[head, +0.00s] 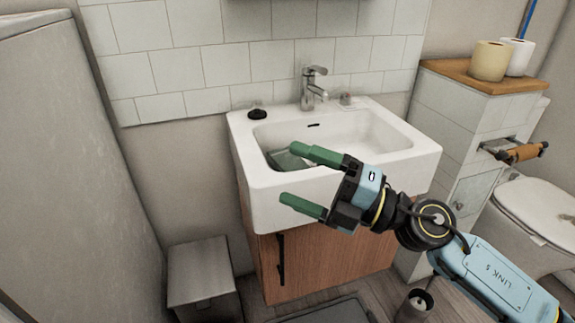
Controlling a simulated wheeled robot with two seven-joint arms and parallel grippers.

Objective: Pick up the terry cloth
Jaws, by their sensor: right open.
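A grey-green folded item (284,160), which looks like the terry cloth, lies in the left part of the white sink basin (390,163). Its right part is hidden behind a finger of my right gripper. My right gripper (288,173) comes in from the right with its two green fingers spread apart and pointing left. In the picture, its upper finger overlaps the cloth and its lower finger is in front of the sink's front face. The gripper is empty; I cannot tell its exact height above the sink. My left gripper is not in view.
A chrome faucet (312,88) stands at the sink's back, with a small black item (257,113) on the left rim. A wooden cabinet (330,262) is below. A grey bin (200,275) stands lower left. A toilet (540,210) and a tiled ledge with paper rolls (489,60) are right.

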